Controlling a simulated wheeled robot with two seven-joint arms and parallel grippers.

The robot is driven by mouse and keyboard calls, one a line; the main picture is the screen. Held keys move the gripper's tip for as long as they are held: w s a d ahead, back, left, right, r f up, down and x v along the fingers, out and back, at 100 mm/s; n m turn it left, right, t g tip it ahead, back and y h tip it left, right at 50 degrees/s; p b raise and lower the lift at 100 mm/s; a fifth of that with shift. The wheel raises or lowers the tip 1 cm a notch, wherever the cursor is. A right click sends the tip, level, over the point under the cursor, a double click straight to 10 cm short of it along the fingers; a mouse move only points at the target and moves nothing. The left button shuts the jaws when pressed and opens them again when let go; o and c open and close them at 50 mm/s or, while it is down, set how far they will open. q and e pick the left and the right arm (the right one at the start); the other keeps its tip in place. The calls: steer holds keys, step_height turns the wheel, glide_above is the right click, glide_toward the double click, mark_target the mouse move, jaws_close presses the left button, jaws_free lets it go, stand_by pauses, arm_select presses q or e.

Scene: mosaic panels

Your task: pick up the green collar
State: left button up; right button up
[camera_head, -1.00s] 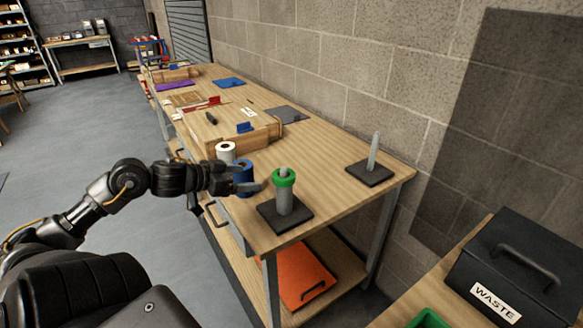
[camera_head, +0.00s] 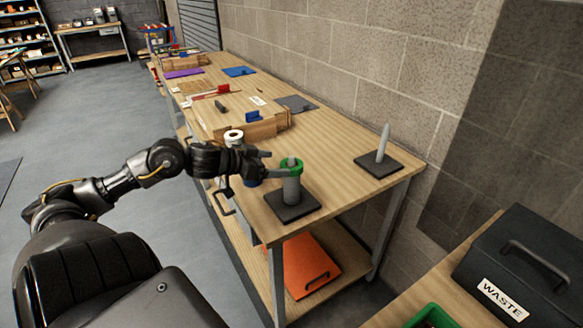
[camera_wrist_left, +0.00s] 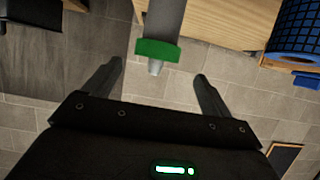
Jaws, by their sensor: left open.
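The green collar (camera_head: 292,166) is a ring near the top of a grey post (camera_head: 291,188) that stands on a dark square base (camera_head: 293,206) on the workbench. My left gripper (camera_head: 268,163) is open, just left of the collar at about its height. In the left wrist view the collar (camera_wrist_left: 158,51) lies ahead and between the two open fingers (camera_wrist_left: 160,78), slightly beyond their tips. Nothing is held. Whether a finger touches the collar cannot be told. My right gripper does not show.
A second base with a bare thin post (camera_head: 382,145) stands right of the collar. A wooden box (camera_head: 245,127) lies behind. A black waste bin (camera_head: 520,262) is at lower right.

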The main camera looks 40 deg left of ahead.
arm_select(q)
steer(key=shift+d+x, duration=0.25)
steer(key=shift+x, duration=1.35)
steer(key=shift+p+x, duration=0.35)
steer(key=shift+x, duration=0.6)
steer(key=shift+f, duration=0.15)
steer(key=c, duration=1)
step_height(320, 180, up, 10)
glide_above(288, 165)
steer(key=shift+s+b, duration=0.15)
steer(key=shift+b, duration=0.2)
steer(key=shift+c, duration=0.2)
